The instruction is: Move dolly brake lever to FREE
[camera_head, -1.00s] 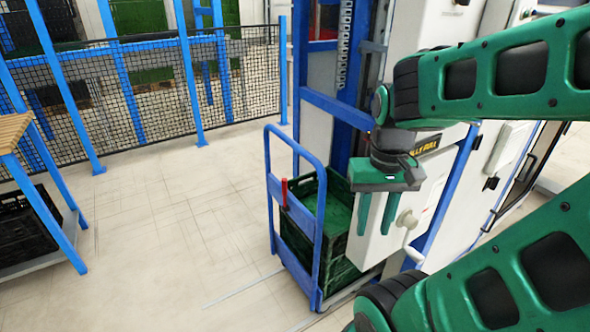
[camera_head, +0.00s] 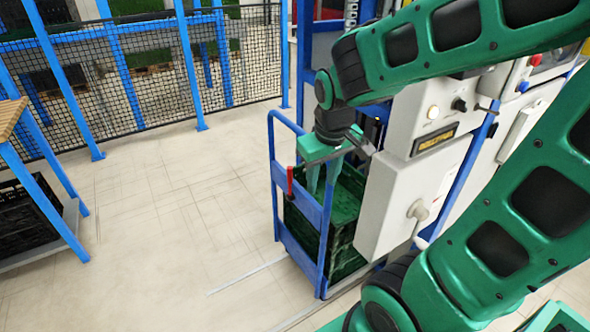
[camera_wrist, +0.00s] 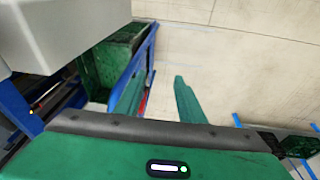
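My gripper (camera_head: 322,178) points down over the dolly, to the right of the lever in the head view. Its two green fingers are apart with nothing between them, and they also show in the wrist view (camera_wrist: 160,85). The gripper appears clear of the lever. Any FREE marking is too small to make out.
Stacked green crates (camera_head: 345,222) stand on the dolly. A white machine box with a knob (camera_head: 398,195) is close on the right. A blue rack with a black crate (camera_head: 30,225) is at the left. The floor between is clear.

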